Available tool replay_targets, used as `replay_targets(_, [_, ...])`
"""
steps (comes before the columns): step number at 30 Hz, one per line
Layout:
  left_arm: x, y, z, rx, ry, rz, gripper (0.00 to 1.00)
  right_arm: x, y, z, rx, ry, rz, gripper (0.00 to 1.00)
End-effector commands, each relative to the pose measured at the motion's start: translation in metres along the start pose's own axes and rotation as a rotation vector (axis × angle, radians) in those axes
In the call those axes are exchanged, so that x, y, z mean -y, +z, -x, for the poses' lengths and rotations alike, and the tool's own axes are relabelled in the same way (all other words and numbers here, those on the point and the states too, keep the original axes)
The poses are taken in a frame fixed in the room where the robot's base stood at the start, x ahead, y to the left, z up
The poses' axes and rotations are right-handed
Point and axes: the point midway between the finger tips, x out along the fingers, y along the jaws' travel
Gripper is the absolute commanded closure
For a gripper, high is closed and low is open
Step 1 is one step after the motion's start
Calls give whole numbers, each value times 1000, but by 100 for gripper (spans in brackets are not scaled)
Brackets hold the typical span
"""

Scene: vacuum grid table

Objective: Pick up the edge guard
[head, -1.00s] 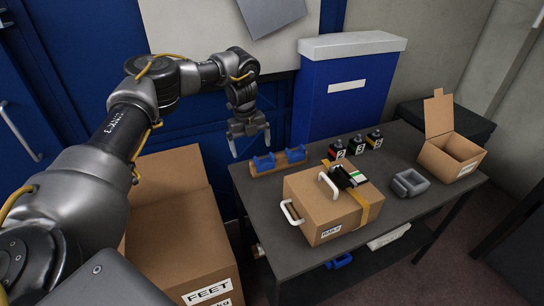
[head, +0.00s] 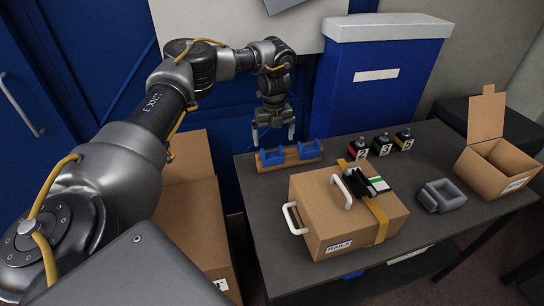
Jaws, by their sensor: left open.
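No part is marked as the edge guard, and I cannot tell for sure which it is. Two blue U-shaped pieces (head: 273,158) sit on a wooden strip (head: 290,163) at the table's back left. My left gripper (head: 274,136) points down, open and empty, near the left end of the wooden strip. Its fingertips look just behind or above the blue pieces; contact cannot be told. My right gripper is out of view.
A blue bin (head: 375,95) stands behind. A cardboard box (head: 190,185) stands left of the table.

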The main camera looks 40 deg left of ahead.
Motion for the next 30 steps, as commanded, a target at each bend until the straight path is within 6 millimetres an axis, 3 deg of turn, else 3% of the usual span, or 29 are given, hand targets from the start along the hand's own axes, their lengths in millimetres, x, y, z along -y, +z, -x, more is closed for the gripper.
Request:
replay_targets(6, [-1, 1, -7, -2, 4, 2, 2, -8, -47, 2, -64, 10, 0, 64])
replay_targets(9, [-5, 0, -19, -3, 5, 2, 2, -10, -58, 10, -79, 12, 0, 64])
replay_targets(18, [-7, -1, -54, -1, 2, 1, 2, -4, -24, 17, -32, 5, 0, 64])
replay_targets(24, [-7, 0, -55, -1, 1, 2, 2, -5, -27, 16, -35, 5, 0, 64])
replay_targets(30, [-7, 0, -55, -1, 1, 2, 25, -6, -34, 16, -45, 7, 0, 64])
